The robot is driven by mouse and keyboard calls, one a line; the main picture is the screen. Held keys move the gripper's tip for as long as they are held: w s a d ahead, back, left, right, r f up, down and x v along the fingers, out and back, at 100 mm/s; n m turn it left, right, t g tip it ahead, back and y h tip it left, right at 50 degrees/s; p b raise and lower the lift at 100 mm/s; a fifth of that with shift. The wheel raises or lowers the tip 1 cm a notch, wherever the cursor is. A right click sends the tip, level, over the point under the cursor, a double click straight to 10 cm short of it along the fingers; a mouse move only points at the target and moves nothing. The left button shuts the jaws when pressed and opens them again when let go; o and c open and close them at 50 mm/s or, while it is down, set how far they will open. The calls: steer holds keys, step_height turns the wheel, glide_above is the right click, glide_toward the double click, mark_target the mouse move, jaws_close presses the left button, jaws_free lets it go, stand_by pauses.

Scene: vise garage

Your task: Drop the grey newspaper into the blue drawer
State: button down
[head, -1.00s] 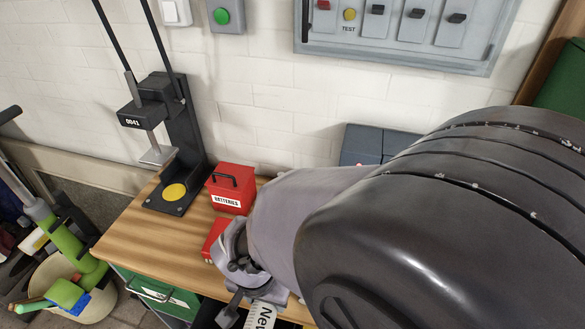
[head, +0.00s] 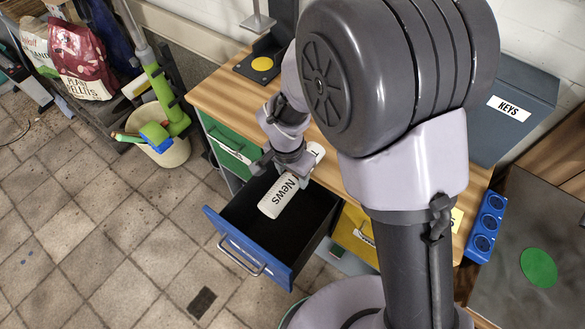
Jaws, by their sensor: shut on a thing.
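The blue drawer (head: 245,248) is pulled open under the bench, with a dark interior and a metal handle. The newspaper appears over the drawer's opening; the exact height between them cannot be told.
A green drawer (head: 232,146) is to the left and a yellow drawer (head: 356,236) to the right, both seemingly shut. A white bucket (head: 165,148) stands on the floor at left. A KEYS box (head: 512,110) and blue sockets (head: 487,227) are at right. The tiled floor in front is clear.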

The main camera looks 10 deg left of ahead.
mark_target(287, 180)
steer(key=c, duration=0.5)
jaws_free()
steer(key=r+p, duration=0.1)
steer(key=r, duration=0.4)
steer(key=s+r+p, duration=0.1)
steer(key=r+p, duration=0.1)
steer(key=r, duration=0.4)
steer(key=s+a+r+p, duration=0.1)
steer(key=r+p, duration=0.1)
steer(key=r, duration=0.4)
steer(key=shift+r, duration=0.2)
